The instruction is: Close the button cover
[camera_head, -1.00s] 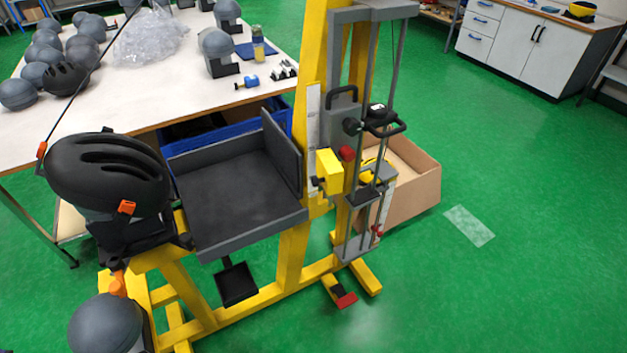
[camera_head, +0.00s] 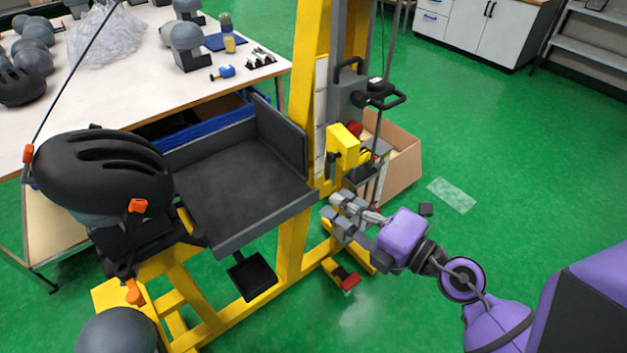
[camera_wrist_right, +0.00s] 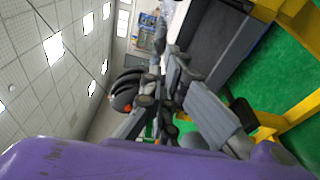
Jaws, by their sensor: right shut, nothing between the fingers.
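A yellow box (camera_head: 343,146), which looks like the button housing, is fixed to the yellow tower in the head view. A red part (camera_head: 355,130) shows just behind its top. I cannot tell which part is the cover or whether it stands open. My right gripper (camera_head: 336,212) is below the box, apart from it, in front of the tower's lower part. It is shut and empty. In the right wrist view the gripper's fingers (camera_wrist_right: 168,70) point toward the helmet and the grey tray. My left gripper is not in view.
A grey tray (camera_head: 222,234) juts left from the tower. A black helmet (camera_head: 100,165) sits at its left. A cardboard box (camera_head: 405,165) stands behind the tower. A white table (camera_head: 130,100) holds several headforms.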

